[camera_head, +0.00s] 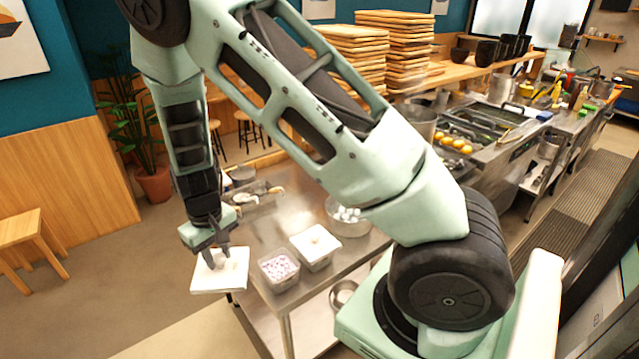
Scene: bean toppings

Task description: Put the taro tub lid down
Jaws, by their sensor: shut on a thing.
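My gripper (219,257) is shut on the white square taro tub lid (207,279). It holds the lid by the middle of its top, at the left of the steel table (270,310). I cannot tell whether the lid touches the table edge or hangs clear of it. The taro tub (279,269), a clear tub of pale purple pieces, stands uncovered on the table just right of the lid.
A second tub with a white lid (315,245) stands right of the taro tub. Behind it is a steel bowl (347,218) with white contents. Utensils (262,193) lie farther back. Bare tabletop shows behind the tubs.

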